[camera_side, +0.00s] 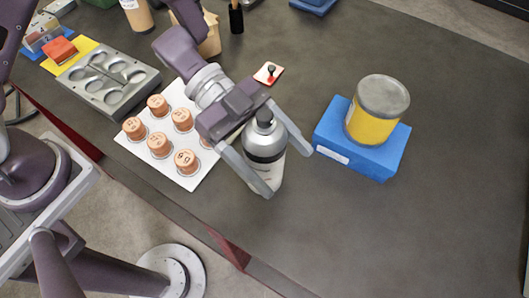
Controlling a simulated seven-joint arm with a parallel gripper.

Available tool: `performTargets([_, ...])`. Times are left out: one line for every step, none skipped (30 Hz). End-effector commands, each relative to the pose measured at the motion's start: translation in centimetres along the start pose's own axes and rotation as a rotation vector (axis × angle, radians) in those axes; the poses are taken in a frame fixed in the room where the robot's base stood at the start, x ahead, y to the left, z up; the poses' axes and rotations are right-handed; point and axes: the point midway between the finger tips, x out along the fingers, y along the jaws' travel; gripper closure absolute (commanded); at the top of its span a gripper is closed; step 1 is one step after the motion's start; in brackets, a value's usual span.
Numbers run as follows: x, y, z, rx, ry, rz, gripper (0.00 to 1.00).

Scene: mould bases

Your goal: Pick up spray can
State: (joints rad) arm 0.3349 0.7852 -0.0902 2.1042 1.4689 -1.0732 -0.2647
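The spray can (264,147) stands upright on the dark table, with a silver body, a dark band and a black cap. My gripper (289,174) is over it from above. Its two grey fingers are spread apart, one on the lower left of the can and one on its right. The right finger looks clear of the can; the left finger overlaps the can's lower part in the picture, and I cannot tell whether it touches. The can's lower left side is partly hidden behind that finger.
A blue box (340,150) with a yellow tin (372,125) on it stands close on the right. A white sheet (185,180) with several cork-coloured cylinders lies on the left, near a grey mould (110,72). A small card (268,74) lies behind. The table's right side is clear.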

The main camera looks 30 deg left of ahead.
Motion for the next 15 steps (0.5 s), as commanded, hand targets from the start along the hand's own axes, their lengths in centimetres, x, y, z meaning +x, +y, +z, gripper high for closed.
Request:
performTargets([-0.01,0.0,-0.01,0.0,0.0,0.0,0.37])
performTargets([-0.02,0.0,-0.01,0.0,0.0,0.0,0.43])
performTargets([-0.02,-0.01,-0.01,0.0,0.0,0.0,0.51])
performTargets([-0.02,-0.01,-0.01,0.0,0.0,0.0,0.56])
performTargets([-0.03,-0.01,-0.01,0.0,0.0,0.0,0.62])
performTargets([-0.03,-0.01,-0.01,0.0,0.0,0.0,0.7])
performTargets([-0.03,-0.01,-0.01,0.0,0.0,0.0,0.76])
performTargets([-0.03,-0.01,-0.01,0.0,0.0,0.0,0.82])
performTargets([-0.03,-0.01,-0.01,0.0,0.0,0.0,0.9])
performTargets([-0.04,-0.01,-0.01,0.0,0.0,0.0,0.96])
performTargets([-0.03,-0.02,-0.06,0.001,0.001,0.0,1.0])
performTargets([-0.03,-0.02,-0.06,0.001,0.001,0.0,1.0])
performTargets([-0.04,-0.01,-0.06,0.001,0.001,0.0,1.0])
performTargets([-0.04,-0.01,-0.06,0.001,0.001,0.0,1.0])
performTargets([-0.04,-0.01,-0.06,0.001,0.001,0.0,1.0])
